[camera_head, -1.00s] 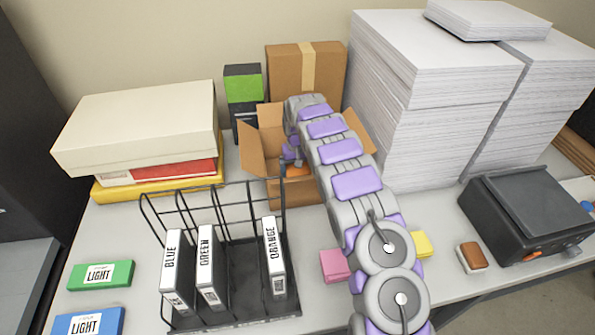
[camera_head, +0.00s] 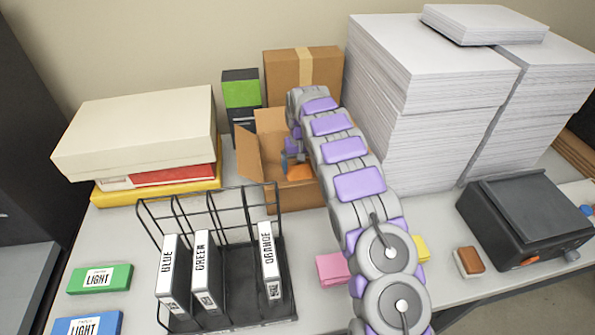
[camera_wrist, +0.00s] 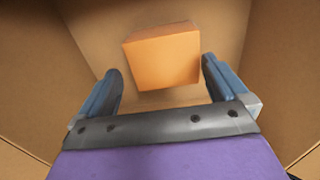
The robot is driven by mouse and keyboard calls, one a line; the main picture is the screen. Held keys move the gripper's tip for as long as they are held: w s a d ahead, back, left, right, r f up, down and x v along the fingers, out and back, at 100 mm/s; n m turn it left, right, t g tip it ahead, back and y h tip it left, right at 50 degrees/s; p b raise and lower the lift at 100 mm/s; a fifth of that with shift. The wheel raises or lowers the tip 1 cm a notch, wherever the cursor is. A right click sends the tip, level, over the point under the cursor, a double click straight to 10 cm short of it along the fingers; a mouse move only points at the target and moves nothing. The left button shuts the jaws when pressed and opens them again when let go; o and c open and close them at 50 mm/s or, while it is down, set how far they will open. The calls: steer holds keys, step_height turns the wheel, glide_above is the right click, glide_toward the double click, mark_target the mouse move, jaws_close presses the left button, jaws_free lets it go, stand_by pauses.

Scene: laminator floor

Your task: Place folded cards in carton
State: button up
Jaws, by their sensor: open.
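The open cardboard carton (camera_head: 250,150) stands at the back middle of the table, its flaps folded out. My gripper (camera_wrist: 160,88) is inside the carton with its two blue fingers spread apart. An orange block-like piece, which may be a folded card (camera_wrist: 163,58), lies inside the carton, ahead of and between the fingertips; the fingers do not appear to press on it. It also shows as an orange patch in the head view (camera_head: 298,172). A pink folded card (camera_head: 332,268) and a yellow one (camera_head: 421,248) lie on the table beside my arm, which partly hides the carton.
A wire rack (camera_head: 225,300) holds blue, green and orange labelled boxes in front of the carton. Tall paper stacks (camera_head: 425,120) stand close on the right. A black machine (camera_head: 525,220) and a brown-topped eraser (camera_head: 470,261) are at right. Stacked boxes (camera_head: 140,130) are at left.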

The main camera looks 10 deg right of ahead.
mark_target(300, 172)
steer(key=s+d+r+p, duration=0.1)
steer(key=s+r, duration=0.4)
steer(key=r, duration=0.3)
steer(key=s+d+r, duration=0.1)
steer(key=s+r, duration=0.4)
steer(key=r, duration=0.4)
steer(key=s+r+m, duration=0.1)
steer(key=s+r, duration=0.2)
steer(key=s, duration=0.4)
steer(key=s+r, duration=0.3)
steer(key=s, duration=0.4)
steer(key=s+a+f+g, duration=0.1)
steer(key=s+f, duration=0.1)
steer(key=s, duration=1.3)
steer(key=s+a+f, duration=0.1)
steer(key=s, duration=1.4)
steer(key=shift+s+a+f+n+g, duration=0.25)
steer(key=shift+s+f+n+g, duration=0.05)
steer(key=shift+f+n+g, duration=0.1)
